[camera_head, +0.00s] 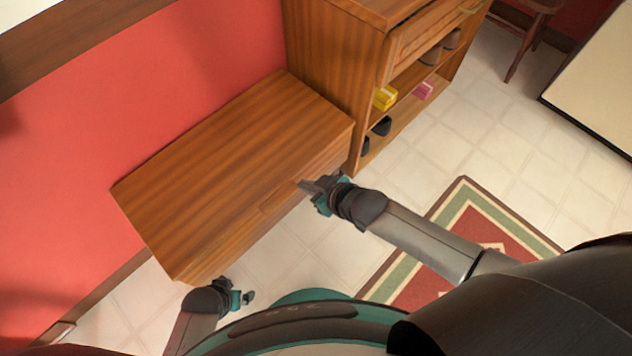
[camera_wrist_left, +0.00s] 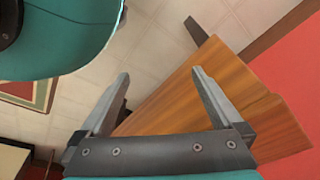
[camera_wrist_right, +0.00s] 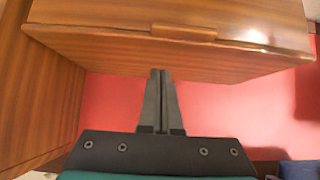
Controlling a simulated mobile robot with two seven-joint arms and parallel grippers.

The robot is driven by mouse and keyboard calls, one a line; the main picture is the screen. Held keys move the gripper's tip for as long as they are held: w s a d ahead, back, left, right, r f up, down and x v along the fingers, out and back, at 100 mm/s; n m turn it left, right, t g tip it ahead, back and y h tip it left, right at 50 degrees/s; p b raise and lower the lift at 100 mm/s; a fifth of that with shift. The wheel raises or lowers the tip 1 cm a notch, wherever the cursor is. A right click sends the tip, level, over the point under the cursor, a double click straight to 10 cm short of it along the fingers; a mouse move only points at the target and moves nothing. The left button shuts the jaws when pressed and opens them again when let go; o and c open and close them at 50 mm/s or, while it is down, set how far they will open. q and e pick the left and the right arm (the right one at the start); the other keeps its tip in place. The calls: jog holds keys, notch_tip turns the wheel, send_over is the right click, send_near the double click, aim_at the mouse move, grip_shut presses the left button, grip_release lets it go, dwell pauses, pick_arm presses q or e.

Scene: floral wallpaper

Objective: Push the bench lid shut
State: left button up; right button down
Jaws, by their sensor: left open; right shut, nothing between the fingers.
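The wooden bench (camera_head: 230,165) stands against the red wall, and its lid lies down flat or nearly flat. I cannot tell whether a thin gap is left under it. The lid's front edge has a handle strip (camera_head: 277,200), which also shows in the right wrist view (camera_wrist_right: 184,33). My right gripper (camera_head: 305,184) is shut and empty at the bench's front edge, right of the handle; contact is unclear. In the right wrist view its fingertips (camera_wrist_right: 160,72) overlap the lid. My left gripper (camera_head: 248,297) is open and empty, low near the bench's front left corner.
A wooden shelf cabinet (camera_head: 335,50) stands directly right of the bench, with shoes and small boxes (camera_head: 385,98) inside. A patterned rug (camera_head: 425,270) lies on the tiled floor at right. Tiled floor in front of the cabinet (camera_head: 480,140) is clear.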

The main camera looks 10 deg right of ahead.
pick_arm(q)
jog(key=shift+s+a+f+p, duration=0.95)
jog(key=shift+s+a+f, duration=0.35)
jog(key=shift+s+f, duration=0.25)
pick_arm(e)
jog(key=shift+v, duration=2)
jog(key=shift+w+r, duration=0.15)
